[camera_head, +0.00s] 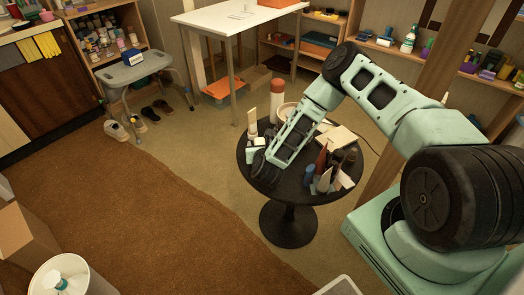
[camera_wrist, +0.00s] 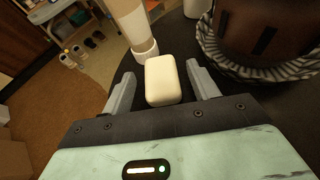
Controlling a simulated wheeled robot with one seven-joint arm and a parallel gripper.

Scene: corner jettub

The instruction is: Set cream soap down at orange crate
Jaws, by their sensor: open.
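The cream soap (camera_wrist: 163,80) is a pale block with rounded edges on the dark round table (camera_head: 325,197). In the wrist view it lies between the fingers of my gripper (camera_wrist: 161,70), which is open, with a narrow gap at each side. In the head view my gripper is low over the table's left part, and the soap is hard to tell from the pale items there. An orange box (camera_head: 282,3), perhaps the orange crate, is cut by the top edge on the white table (camera_head: 235,18). Another orange container (camera_head: 224,91) sits low beneath that table.
A pale tube (camera_head: 252,118) stands just beyond the soap. A red-and-white bottle (camera_head: 277,98) stands further back. A dark brown thing with a braided rim (camera_wrist: 262,70) is close at the right finger. Several bottles crowd the table's right side (camera_head: 328,175). Brown carpet lies left.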

